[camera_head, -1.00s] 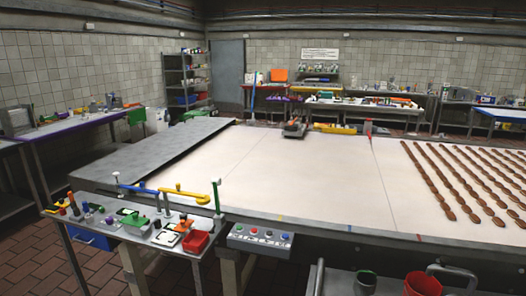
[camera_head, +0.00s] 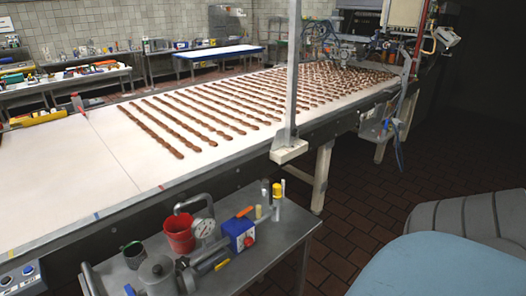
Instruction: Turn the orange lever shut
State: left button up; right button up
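A small orange lever (camera_head: 244,212) shows at the cart at the bottom centre. It sits at the top of a blue box-like part (camera_head: 238,234) with a red and white mark, beside a round pressure gauge (camera_head: 203,228). The lever appears slightly tilted; whether it is open or shut is too small to tell. Neither of my grippers is in view.
A grey metal cart (camera_head: 272,240) carries a red bucket (camera_head: 179,236), a green cup (camera_head: 132,254) and metal fittings. A long conveyor (camera_head: 75,165) with brown rows runs behind it. A large blue surface (camera_head: 440,268) fills the lower right. Tiled floor (camera_head: 350,205) lies between.

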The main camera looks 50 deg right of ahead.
aim_at(239, 216)
jog(key=z, duration=1.45)
jog(key=j, duration=0.25)
